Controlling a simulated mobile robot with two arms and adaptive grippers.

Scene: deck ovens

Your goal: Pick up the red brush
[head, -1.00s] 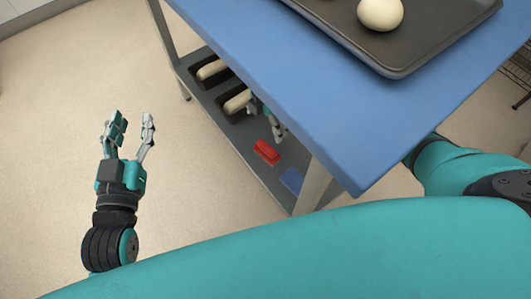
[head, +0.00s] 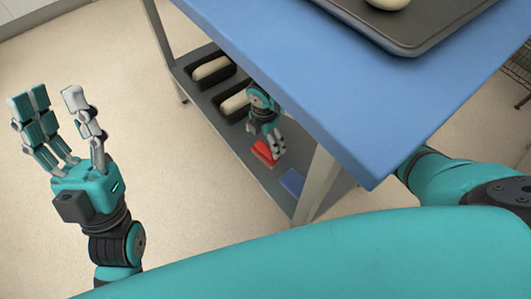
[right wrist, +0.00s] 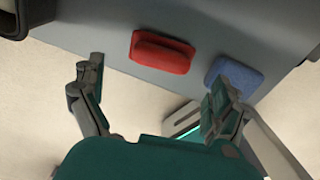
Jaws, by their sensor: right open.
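The red brush (head: 262,153) lies on the grey lower shelf of the blue-topped table, partly covered by my right gripper in the head view. It shows whole in the right wrist view (right wrist: 162,52), ahead of and between the spread fingers. My right gripper (head: 274,150) reaches in under the tabletop and is open and empty; its fingers also show in the right wrist view (right wrist: 155,80), apart from the brush. My left gripper (head: 52,100) is open and empty over the floor at the left, fingers pointing up.
A blue block (head: 291,181) lies on the shelf (head: 275,190) just right of the brush, close to a right finger in the wrist view. Two dark pans with pale dough (head: 210,68) stand further back. The tabletop (head: 300,75) overhangs, with a table leg (head: 316,183) nearby.

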